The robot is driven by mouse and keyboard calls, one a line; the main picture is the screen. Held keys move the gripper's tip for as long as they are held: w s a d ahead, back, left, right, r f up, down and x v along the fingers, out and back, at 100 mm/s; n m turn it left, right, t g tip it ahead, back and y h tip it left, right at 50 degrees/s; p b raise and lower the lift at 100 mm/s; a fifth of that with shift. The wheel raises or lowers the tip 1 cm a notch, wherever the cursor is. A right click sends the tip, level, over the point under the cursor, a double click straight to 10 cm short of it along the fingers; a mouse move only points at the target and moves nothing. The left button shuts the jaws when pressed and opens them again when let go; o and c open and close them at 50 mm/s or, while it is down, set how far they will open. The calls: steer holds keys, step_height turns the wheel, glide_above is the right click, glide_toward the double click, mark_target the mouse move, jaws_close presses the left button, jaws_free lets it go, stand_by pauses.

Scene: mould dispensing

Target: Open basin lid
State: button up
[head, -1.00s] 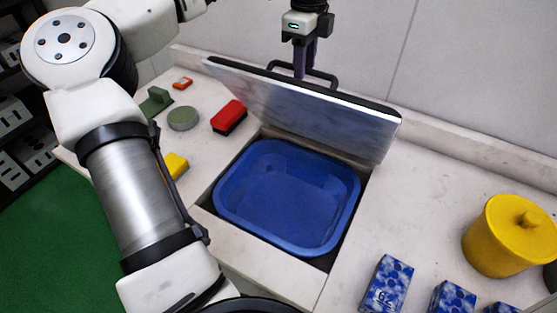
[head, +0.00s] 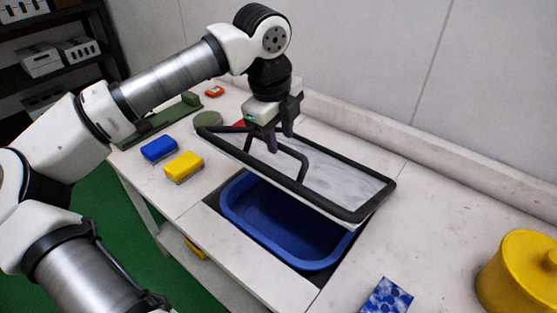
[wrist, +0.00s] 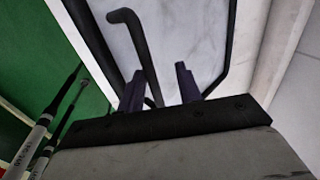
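The basin lid (head: 345,178) is a pale marbled panel with a black frame. It slants over the rear part of the blue basin (head: 265,212), with its near edge raised above the rim. The basin's front and interior show below it. A black bar handle (head: 303,165) stands on the lid's upper face. My gripper (head: 279,141) is over the lid beside the handle, its two dark fingers apart. In the wrist view the fingers (wrist: 160,88) are spread, and the handle (wrist: 143,45) passes by the left one. Whether they touch is unclear.
A blue sponge (head: 159,149) and a yellow sponge (head: 184,166) lie left of the basin. A green round item (head: 210,119) and a partly hidden red one (head: 239,123) are behind. A yellow pot (head: 520,270) and a blue patterned box (head: 387,298) stand right. The counter's middle right is clear.

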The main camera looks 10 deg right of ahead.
steer(key=shift+s+a+f, duration=0.3)
steer(key=shift+a+f, duration=0.05)
steer(key=shift+f, duration=0.2)
steer(key=shift+s+a+f, duration=0.3)
steer(key=shift+f, duration=0.25)
steer(key=shift+s+a+f, duration=0.3)
steer(key=shift+a+f, duration=0.05)
steer(key=shift+f, duration=0.2)
step_height(320, 180, up, 16)
steer(key=w+d+p, duration=0.2)
steer(key=p, duration=0.4)
steer(key=shift+f+p, duration=0.2)
steer(key=shift+p, duration=0.1)
steer(key=shift+w+d+f, duration=0.1)
stand_by(0.4)
